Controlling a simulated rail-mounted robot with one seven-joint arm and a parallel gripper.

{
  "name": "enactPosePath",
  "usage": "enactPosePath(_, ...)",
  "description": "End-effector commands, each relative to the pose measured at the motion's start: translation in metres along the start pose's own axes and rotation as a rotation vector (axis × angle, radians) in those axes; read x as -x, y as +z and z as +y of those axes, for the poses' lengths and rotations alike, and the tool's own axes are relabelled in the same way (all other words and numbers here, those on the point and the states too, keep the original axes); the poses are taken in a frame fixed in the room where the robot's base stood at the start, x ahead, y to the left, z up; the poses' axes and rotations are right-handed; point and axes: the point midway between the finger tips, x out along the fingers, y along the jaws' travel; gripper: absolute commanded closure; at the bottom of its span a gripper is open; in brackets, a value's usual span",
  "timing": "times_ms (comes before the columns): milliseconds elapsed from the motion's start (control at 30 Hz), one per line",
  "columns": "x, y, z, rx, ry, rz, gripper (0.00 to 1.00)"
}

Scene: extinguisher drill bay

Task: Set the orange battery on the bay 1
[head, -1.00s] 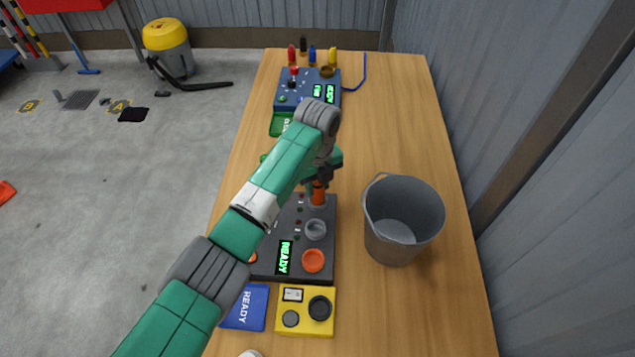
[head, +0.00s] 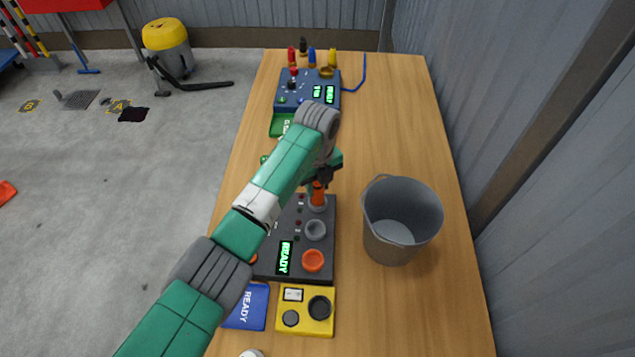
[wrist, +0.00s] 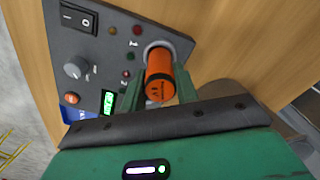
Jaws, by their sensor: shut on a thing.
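The orange battery (head: 318,193) is upright at the far round bay (head: 317,207) on the right side of a dark control panel (head: 265,262). My gripper (head: 320,178) is shut on its upper part. In the wrist view the battery (wrist: 160,78) stands between my two green fingers (wrist: 160,90), its lower end at the grey ring of the bay (wrist: 153,46). I cannot tell how deep it sits in the ring.
A grey bucket (head: 402,220) stands to the right of the panel. A yellow box (head: 305,311) and a blue READY plate (head: 247,306) lie in front. A blue device (head: 306,92) stands at the back. The wooden table (head: 390,110) is clear at the back right.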

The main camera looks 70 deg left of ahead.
Motion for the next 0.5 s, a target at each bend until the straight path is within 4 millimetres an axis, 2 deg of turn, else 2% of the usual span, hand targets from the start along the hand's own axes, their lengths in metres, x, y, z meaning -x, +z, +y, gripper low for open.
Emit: enactPosePath(500, -0.0053, 0.0001, 0.0001, 0.000, 0.000, 0.000, 0.96)
